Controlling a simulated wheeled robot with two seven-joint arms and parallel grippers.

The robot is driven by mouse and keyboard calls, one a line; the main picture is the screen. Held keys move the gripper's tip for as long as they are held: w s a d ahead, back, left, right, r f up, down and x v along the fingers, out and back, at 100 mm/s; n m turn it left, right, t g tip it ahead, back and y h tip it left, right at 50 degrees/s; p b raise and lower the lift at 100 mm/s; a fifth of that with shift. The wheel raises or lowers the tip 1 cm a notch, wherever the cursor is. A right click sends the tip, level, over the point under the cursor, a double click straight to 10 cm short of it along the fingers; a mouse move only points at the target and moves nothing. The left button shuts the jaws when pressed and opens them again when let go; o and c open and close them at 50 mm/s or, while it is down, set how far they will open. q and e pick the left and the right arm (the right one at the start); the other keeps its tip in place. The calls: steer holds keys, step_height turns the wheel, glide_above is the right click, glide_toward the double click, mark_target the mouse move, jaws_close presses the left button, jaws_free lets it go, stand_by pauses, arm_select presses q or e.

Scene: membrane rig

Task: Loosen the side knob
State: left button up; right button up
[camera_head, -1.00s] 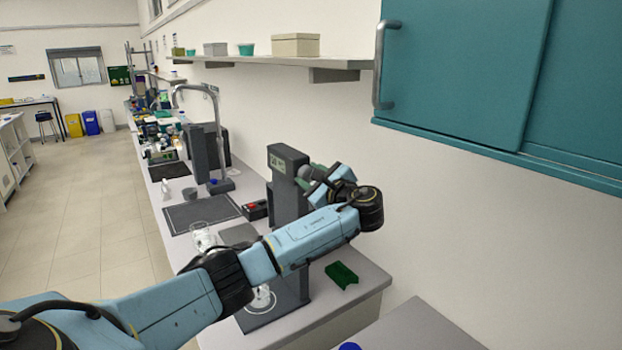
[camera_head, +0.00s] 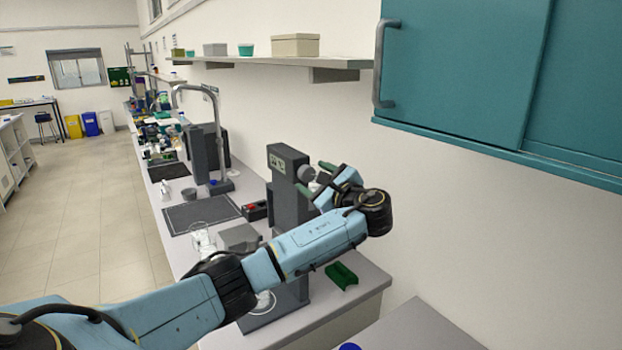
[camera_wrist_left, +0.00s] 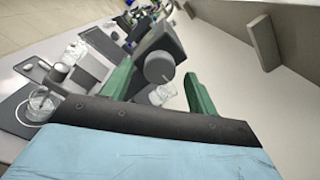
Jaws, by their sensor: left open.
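The side knob (camera_head: 307,173) is a round grey knob on the side of the dark grey rig column (camera_head: 284,192). It also shows in the left wrist view (camera_wrist_left: 159,67), face towards the camera. My left gripper (camera_head: 314,177) is open and empty, with its green fingers pointing at the knob. In the left wrist view the fingers (camera_wrist_left: 159,71) stand apart on either side of the knob in the picture, with a gap to each. No contact is visible. My left forearm hides part of the rig's lower section. My right gripper is not in view.
A green holder (camera_head: 341,275) lies on the bench right of the rig base. Glassware (camera_head: 202,238) and a dark mat (camera_head: 200,213) lie to the left. A teal cabinet (camera_head: 460,80) hangs at the upper right, beside a shelf (camera_head: 280,62).

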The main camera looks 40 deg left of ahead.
arm_select(q)
steer(key=b+v, duration=0.2)
steer(key=v, duration=0.9)
steer(key=shift+d, duration=0.15)
